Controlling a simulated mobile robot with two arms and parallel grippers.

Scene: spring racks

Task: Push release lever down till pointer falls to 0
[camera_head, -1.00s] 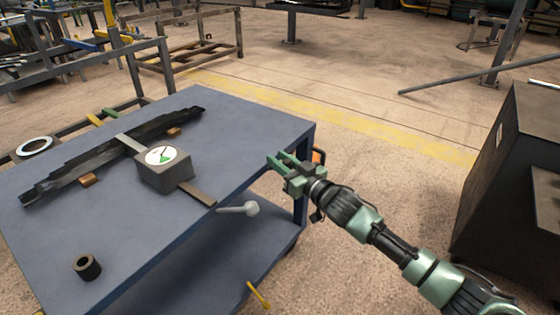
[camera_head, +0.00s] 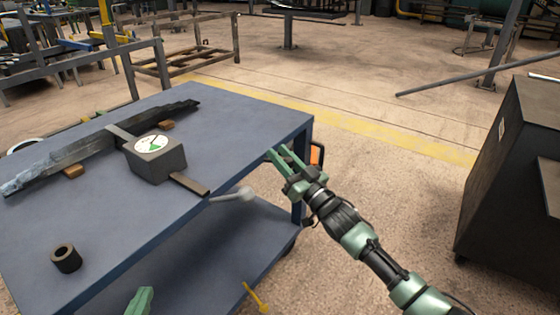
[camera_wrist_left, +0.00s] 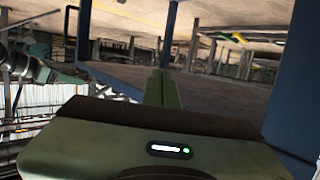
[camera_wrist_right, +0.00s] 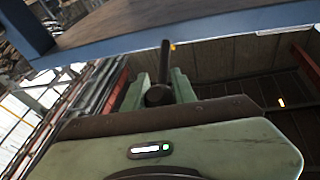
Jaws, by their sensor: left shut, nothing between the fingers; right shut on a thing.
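The grey gauge box (camera_head: 158,165) stands on the blue bench, with a white and green dial (camera_head: 152,143) on top. The dial's dark pointer slants; its reading is too small to tell. A pale lever with a round knob (camera_head: 246,193) sticks out below the bench's near edge. My right gripper (camera_head: 273,153) is right of the knob, apart from it in the head view. In the right wrist view, its fingers flank a dark rod with a round knob (camera_wrist_right: 158,95); I cannot tell if this is the lever. My left gripper (camera_wrist_left: 163,75) is shut and empty, low in the head view (camera_head: 140,298).
A dark stepped leaf spring (camera_head: 90,150) lies on small blocks on the blue bench (camera_head: 245,125), under a flat bar. A dark bushing (camera_head: 66,259) stands at the near left. A lower shelf (camera_head: 215,255) lies under the bench. A dark cabinet (camera_head: 515,190) stands right.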

